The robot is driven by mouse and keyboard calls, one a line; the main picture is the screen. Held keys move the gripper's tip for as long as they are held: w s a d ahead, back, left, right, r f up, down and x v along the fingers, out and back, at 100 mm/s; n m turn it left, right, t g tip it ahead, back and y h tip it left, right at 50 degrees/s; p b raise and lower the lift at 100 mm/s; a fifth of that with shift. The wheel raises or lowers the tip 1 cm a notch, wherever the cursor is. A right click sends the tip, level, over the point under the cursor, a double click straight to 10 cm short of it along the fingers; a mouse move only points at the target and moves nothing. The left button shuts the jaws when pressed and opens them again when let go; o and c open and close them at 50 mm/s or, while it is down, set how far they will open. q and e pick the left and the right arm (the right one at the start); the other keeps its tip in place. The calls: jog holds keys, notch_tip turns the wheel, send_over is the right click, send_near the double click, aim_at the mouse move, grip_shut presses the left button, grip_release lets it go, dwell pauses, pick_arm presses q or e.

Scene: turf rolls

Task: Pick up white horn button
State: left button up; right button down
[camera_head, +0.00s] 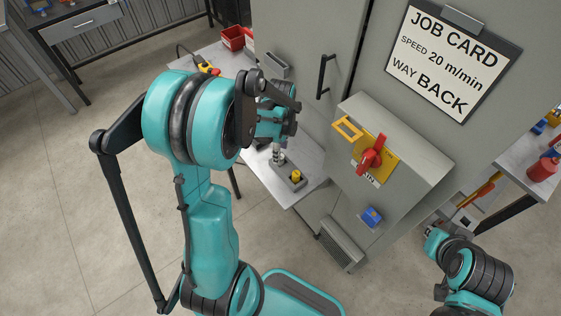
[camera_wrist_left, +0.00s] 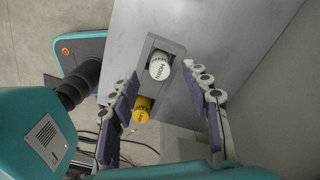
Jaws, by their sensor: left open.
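The white horn button (camera_wrist_left: 160,67) is round, with HORN lettering, and sits in a grey button box (camera_wrist_left: 181,51). In the head view the white button (camera_head: 278,157) shows just below my left gripper (camera_head: 276,143). A yellow button (camera_wrist_left: 142,106) is beside it in the same box; it also shows in the head view (camera_head: 296,176). In the left wrist view my left gripper (camera_wrist_left: 165,78) is open, with one finger on each side of the white button and apart from it. Nothing is held.
The box lies on a grey shelf (camera_head: 258,168) against a tall cabinet (camera_head: 300,45). A switch box with a red handle (camera_head: 372,157) juts out to the right. A job card (camera_head: 447,52) hangs above. A red bin (camera_head: 233,37) stands behind.

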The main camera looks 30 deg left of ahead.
pick_arm(q)
notch_tip(320, 180, down, 3)
jog(key=shift+r, duration=0.15)
grip_shut()
